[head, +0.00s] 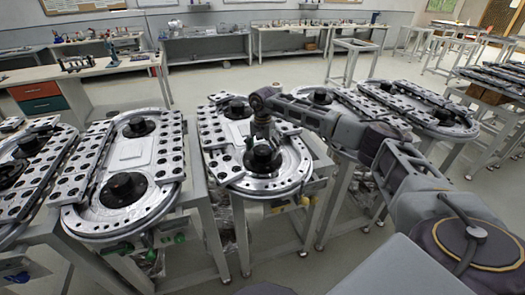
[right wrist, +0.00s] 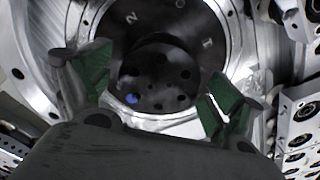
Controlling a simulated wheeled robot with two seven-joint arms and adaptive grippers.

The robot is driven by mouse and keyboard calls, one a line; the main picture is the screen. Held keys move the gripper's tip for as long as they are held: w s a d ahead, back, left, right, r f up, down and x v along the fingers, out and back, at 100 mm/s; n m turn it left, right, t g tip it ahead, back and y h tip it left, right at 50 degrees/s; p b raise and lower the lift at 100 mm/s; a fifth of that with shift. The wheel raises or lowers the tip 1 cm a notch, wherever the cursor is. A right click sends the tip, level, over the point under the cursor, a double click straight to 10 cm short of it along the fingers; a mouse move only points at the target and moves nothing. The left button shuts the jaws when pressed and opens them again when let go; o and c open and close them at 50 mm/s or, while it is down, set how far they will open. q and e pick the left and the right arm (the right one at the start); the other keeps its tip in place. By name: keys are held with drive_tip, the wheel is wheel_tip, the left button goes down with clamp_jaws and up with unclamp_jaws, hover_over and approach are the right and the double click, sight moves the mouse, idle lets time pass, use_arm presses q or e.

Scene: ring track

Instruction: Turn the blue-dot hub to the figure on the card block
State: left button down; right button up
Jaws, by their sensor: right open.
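The black hub (right wrist: 158,75) fills the middle of the right wrist view, with several round holes and a blue dot (right wrist: 131,98) at its lower left. In the head view my right gripper (head: 262,135) points down over this hub (head: 262,157) at the track's near end. A pale flat block (head: 239,131) lies mid-track; no figure is readable.
A similar track (head: 75,215) with a black hub (head: 124,187) stands to the left, another (head: 455,128) behind my right arm. Perforated plates (head: 213,130) flank the tracks.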

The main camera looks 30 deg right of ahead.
sight(263, 150)
wheel_tip(263, 150, up, 12)
idle(0.7)
idle(0.7)
